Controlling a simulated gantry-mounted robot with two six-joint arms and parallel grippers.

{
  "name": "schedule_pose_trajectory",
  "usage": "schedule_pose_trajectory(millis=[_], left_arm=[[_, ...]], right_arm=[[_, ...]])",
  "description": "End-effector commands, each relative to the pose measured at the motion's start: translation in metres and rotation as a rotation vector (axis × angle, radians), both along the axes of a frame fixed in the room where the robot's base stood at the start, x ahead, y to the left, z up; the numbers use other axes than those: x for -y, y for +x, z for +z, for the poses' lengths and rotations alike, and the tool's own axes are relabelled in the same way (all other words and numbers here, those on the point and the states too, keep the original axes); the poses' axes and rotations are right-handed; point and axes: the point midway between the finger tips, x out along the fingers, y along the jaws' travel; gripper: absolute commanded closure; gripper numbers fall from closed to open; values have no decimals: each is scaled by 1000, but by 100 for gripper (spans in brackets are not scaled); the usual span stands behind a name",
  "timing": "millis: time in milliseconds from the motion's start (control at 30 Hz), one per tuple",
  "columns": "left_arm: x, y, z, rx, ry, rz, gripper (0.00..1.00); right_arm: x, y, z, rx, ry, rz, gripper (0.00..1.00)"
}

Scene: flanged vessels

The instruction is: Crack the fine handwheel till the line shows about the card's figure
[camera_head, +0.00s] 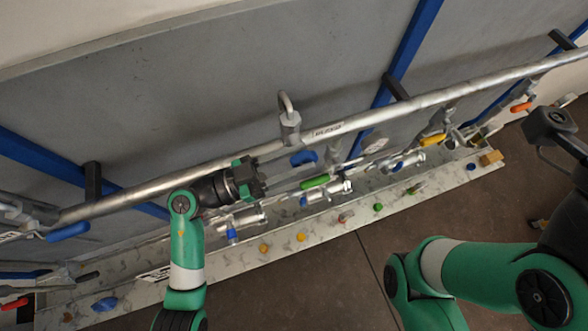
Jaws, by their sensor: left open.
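My left gripper (262,181) is open beside the long grey pipe (190,176), above the row of valves. Nothing shows between its fingers. A blue handle (303,158) shows just right of the gripper, and a green lever (315,182) lies a little below that. I cannot tell which part is the fine handwheel. No card can be made out for certain.
A pale, stained ledge (200,268) runs below the valves, with several small coloured knobs. A yellow lever (433,140) and an orange lever (520,108) are to the right. A hooked fitting (289,118) stands up on the pipe. Brown floor lies in front.

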Motion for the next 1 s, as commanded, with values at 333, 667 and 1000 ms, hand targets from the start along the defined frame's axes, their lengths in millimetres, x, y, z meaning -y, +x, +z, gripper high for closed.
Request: schedule_pose_trajectory(millis=[333, 667, 1000], left_arm=[[1, -42, 69, 9, 1, 0, 59], [4, -114, 107, 4, 0, 0, 59], [5, -141, 119, 0, 0, 0, 59]], right_arm=[[0, 0, 5, 0, 0, 0, 38], [0, 0, 6, 0, 0, 0, 38], [0, 0, 6, 0, 0, 0, 38]])
